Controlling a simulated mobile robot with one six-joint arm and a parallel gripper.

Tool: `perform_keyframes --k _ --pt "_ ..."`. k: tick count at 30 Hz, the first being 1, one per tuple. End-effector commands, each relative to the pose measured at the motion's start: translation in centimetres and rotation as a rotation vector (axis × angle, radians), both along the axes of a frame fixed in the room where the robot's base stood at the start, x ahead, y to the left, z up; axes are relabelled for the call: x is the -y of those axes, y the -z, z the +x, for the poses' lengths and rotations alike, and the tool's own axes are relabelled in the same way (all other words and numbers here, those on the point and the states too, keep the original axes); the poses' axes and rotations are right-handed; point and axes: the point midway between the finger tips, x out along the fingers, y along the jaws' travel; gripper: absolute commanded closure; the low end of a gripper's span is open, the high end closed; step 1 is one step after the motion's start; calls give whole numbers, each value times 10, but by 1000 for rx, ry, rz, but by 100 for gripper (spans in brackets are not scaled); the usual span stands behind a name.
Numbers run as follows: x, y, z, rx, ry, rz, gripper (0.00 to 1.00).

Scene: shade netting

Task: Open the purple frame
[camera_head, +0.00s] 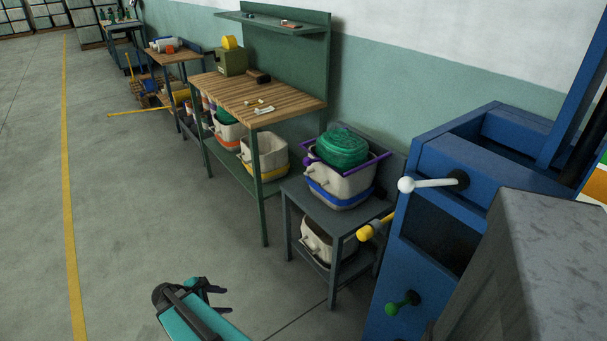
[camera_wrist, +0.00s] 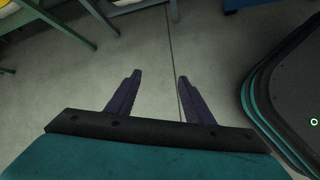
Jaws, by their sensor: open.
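The purple frame (camera_head: 379,162) sits around the upper part of a white bin (camera_head: 343,183) with a blue band, on a small grey table. A bundled green net (camera_head: 342,147) rests at the top of the bin and hides part of the frame. I cannot tell whether the frame is open or shut. My gripper (camera_head: 222,300) is low at the bottom of the head view, in front of the table and left of it, well apart from the frame. In the wrist view my gripper (camera_wrist: 160,75) has its two dark fingers apart, with only floor between them.
The grey table (camera_head: 302,197) has another bin on its lower shelf. A blue machine (camera_head: 407,262) with a white-knobbed lever (camera_head: 407,184) stands close on the right. A green workbench (camera_head: 265,220) stands to the left, with several bins below. The floor (camera_head: 130,220) at left is clear.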

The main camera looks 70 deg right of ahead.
Motion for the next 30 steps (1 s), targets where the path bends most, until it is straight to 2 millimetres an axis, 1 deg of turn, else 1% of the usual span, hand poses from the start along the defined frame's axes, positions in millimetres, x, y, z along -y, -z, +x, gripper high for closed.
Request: perform_keyframes --k 1,2,3,5,6,8,9,11,12,14,15,17,18,21,24,27,30 --pt "30 -9 5 -22 -37 -44 53" --pt "46 -18 7 -40 -62 -69 53" --pt "68 -30 8 -70 -97 -105 53" --pt "99 -50 9 -118 -142 -158 53" --pt "120 -64 9 -152 -169 -193 53" --pt "150 -85 6 -210 -208 -245 53" --pt "170 -100 3 -253 -231 -278 53" --pt "198 -124 -3 -323 -260 -326 53" --pt "217 -141 -7 -371 -277 -359 53" --pt "243 -166 -16 -450 -298 -402 53" --pt "259 -183 -23 -506 -310 -430 53" --pt "281 -209 -33 -590 -323 -466 53" --pt "295 -226 -40 -644 -328 -487 53" --pt "319 -262 -56 -768 -336 -525 53" --pt "335 -288 -69 -859 -336 -546 53" --pt "342 -302 -76 -911 -335 -555 53" --pt "344 -308 -78 -932 -335 -558 53"
